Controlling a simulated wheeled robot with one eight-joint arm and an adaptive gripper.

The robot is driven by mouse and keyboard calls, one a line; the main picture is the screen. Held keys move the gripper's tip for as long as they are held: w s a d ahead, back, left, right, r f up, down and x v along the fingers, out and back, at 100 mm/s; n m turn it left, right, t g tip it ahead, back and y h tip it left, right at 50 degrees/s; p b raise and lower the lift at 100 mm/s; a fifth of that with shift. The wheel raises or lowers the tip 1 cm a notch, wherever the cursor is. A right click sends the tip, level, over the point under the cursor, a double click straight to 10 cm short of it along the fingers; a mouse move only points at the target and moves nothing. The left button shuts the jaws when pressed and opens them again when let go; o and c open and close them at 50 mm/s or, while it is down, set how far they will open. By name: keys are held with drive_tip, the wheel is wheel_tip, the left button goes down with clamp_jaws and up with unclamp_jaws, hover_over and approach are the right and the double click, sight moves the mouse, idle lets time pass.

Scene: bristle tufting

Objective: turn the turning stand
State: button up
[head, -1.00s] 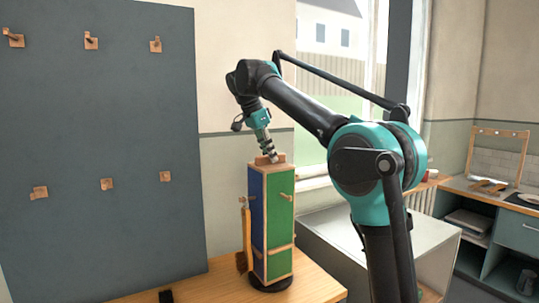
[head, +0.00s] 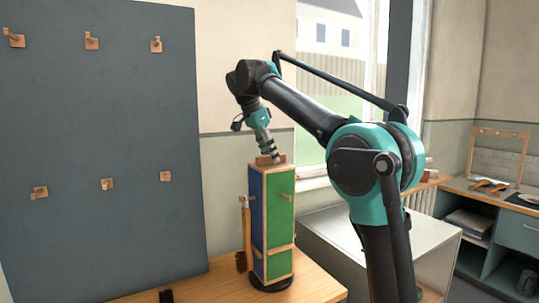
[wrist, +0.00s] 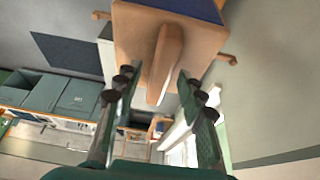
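The turning stand (head: 279,215) is a tall wooden-framed box on a dark round base (head: 271,284) on the table. It shows a blue face at left and a green face at right in the head view. A wooden handle (head: 267,160) sits on its top and also shows in the wrist view (wrist: 163,62). My gripper (head: 272,154) is at the top of the stand. In the wrist view, my gripper's (wrist: 156,85) fingers are apart, one to each side of the handle, with visible gaps. Contact is hard to judge in the head view.
A brush (head: 246,232) hangs on the stand's left side, and a peg (head: 287,197) sticks out of the green face. A dark board (head: 100,130) with several wooden hooks stands at left. A small dark object (head: 166,296) is at the wooden table's (head: 215,285) front.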

drive_tip(key=shift+v, duration=3.7)
